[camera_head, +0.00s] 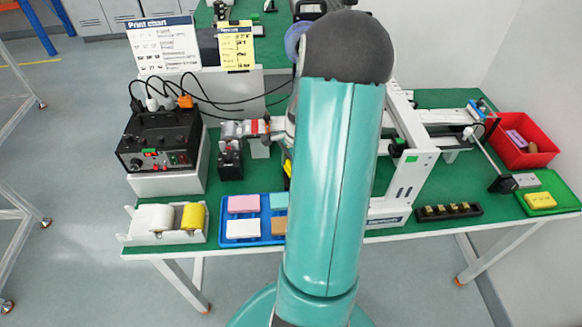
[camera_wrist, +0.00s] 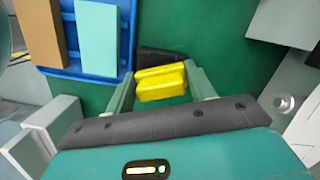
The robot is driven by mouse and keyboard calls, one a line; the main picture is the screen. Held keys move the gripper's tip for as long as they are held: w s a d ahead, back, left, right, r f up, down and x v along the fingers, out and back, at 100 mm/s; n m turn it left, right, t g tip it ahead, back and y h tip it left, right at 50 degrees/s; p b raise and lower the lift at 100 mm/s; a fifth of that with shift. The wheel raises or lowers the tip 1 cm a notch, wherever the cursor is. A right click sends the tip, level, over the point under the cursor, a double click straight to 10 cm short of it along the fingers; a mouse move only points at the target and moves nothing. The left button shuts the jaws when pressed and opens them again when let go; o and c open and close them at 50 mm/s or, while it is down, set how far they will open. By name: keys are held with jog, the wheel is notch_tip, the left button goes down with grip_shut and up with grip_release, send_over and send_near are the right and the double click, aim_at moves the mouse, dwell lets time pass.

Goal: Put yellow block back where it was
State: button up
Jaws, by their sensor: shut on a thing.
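A yellow block (camera_wrist: 161,82) is between the two fingers of my gripper (camera_wrist: 163,88) in the wrist view. My gripper is shut on it, above the green table surface; I cannot tell whether the block touches anything below. In the head view my arm hides most of the gripper, and only a sliver of yellow (camera_head: 287,169) shows at its left edge. A blue tray (camera_wrist: 84,72) is at upper left in the wrist view; it also shows in the head view (camera_head: 265,203), holding pink, white, teal and brown blocks, partly hidden by my arm.
A dark object (camera_wrist: 160,56) lies just beyond the held block. Another yellow block (camera_head: 539,200) sits on a green tray (camera_head: 560,186) at far right, near a red bin (camera_head: 541,132). A black device (camera_head: 158,142) and a roll holder (camera_head: 140,235) stand left. A black strip (camera_head: 449,212) lies at front right.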

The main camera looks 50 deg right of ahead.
jog(key=shift+f, duration=0.2)
jog(key=o, duration=1)
notch_tip(320, 180, up, 12)
jog(key=d, duration=0.2)
jog(key=w+a+r+n+t+h, duration=0.1)
jog(key=w+a+r+n, duration=0.1)
jog(key=a+r+n, duration=0.5)
jog(key=w+a+r+n+h, duration=0.1)
jog(key=w+a+r+n, duration=0.15)
jog(key=a, duration=0.85)
jog(key=s+a+r+n+t, duration=0.2)
jog(key=s+a+n, duration=0.1)
jog(key=a+n, duration=0.4)
jog(key=s+a+r+n+t, duration=0.1)
jog(key=s+a+n, duration=0.3)
jog(key=a, duration=0.8)
jog(key=r+n, duration=0.1)
jog(key=n, duration=0.1)
jog(key=shift+s+a+r+n+t, duration=0.2)
jog(key=shift+a+r+n+t, duration=0.1)
jog(key=shift+a+n+t, duration=0.1)
